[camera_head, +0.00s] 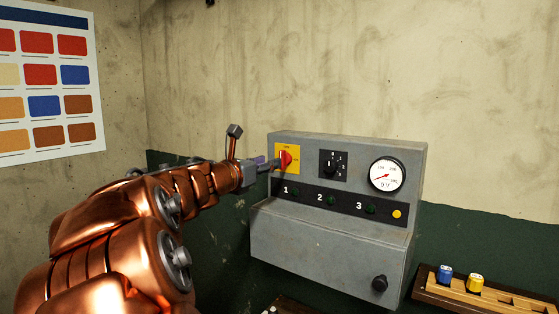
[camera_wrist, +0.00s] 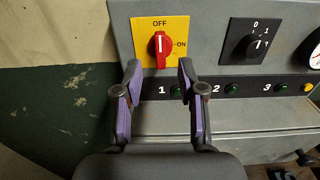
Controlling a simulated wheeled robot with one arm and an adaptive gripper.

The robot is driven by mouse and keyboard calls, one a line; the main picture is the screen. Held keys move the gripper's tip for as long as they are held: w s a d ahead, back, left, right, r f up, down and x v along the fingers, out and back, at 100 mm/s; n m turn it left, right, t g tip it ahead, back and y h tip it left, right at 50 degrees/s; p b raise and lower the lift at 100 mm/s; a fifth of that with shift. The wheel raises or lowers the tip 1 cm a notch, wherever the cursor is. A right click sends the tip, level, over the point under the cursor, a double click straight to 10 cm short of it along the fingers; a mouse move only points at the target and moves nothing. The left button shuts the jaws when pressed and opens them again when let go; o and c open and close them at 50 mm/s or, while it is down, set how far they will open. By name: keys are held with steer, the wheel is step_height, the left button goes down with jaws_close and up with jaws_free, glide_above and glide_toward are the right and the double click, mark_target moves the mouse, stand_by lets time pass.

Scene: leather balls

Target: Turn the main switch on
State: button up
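The main switch is a red rotary knob (camera_wrist: 160,47) on a yellow plate (camera_wrist: 178,28) marked OFF at the top and ON at the right. Its handle stands upright with the white mark pointing to OFF. In the head view the red knob (camera_head: 285,159) is at the panel's upper left. My gripper (camera_wrist: 159,73) is open, its two purple-padded fingers apart. The fingertips show just below and to either side of the knob, with nothing between them. In the head view my gripper (camera_head: 265,164) reaches the knob from the left; whether it touches cannot be told.
The grey control box (camera_head: 330,235) also carries a black selector dial (camera_head: 331,166), a round gauge (camera_head: 387,174) and a numbered row of green lamps. A dark knob (camera_head: 379,283) sticks out below. A wooden rack (camera_head: 510,302) with blue and yellow items is at lower right.

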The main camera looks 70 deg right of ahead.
mark_target(284, 160)
steer(key=p+x, duration=0.1)
steer(key=x, duration=0.5)
steer(key=shift+d, duration=0.15)
jaws_close()
steer(key=shift+f+m+b, duration=0.2)
steer(key=shift+m+b, duration=0.2)
steer(key=shift+b, duration=0.1)
steer(key=m+b, duration=0.5)
steer(key=b, duration=0.1)
steer(key=m+b, duration=1.1)
steer(key=b, duration=0.1)
steer(key=shift+s+f+m, duration=0.2)
steer(key=shift+s+m, duration=0.05)
steer(key=shift+m, duration=0.15)
steer(key=shift+r+m+b, duration=0.1)
steer(key=shift+m+b, duration=0.2)
